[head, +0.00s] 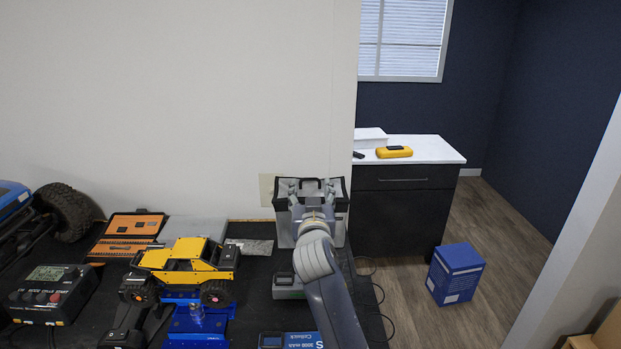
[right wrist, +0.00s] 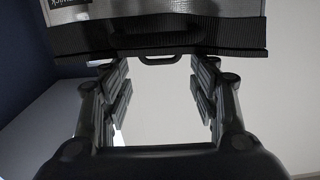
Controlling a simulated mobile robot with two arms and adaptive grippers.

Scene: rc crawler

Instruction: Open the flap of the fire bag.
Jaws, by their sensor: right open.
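The fire bag (head: 284,232) is a grey bag with black trim standing at the back right of the dark bench, against the wall. Its dark top edge shows in the head view. In the right wrist view the grey bag (right wrist: 160,12) fills the top, with a black band along its flap edge and a small black loop handle (right wrist: 160,60). My right gripper (head: 312,190) is at the bag's top, in front of it. In the wrist view my open, empty fingers (right wrist: 160,88) stand either side of the loop, apart from it. My left gripper is out of view.
A yellow crawler (head: 185,258) on a blue stand, a charger (head: 52,294), an orange case (head: 130,232) and a battery box (head: 288,286) crowd the bench left of my right arm. A cabinet (head: 405,200) stands beyond at right; a blue box (head: 455,273) is on the floor.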

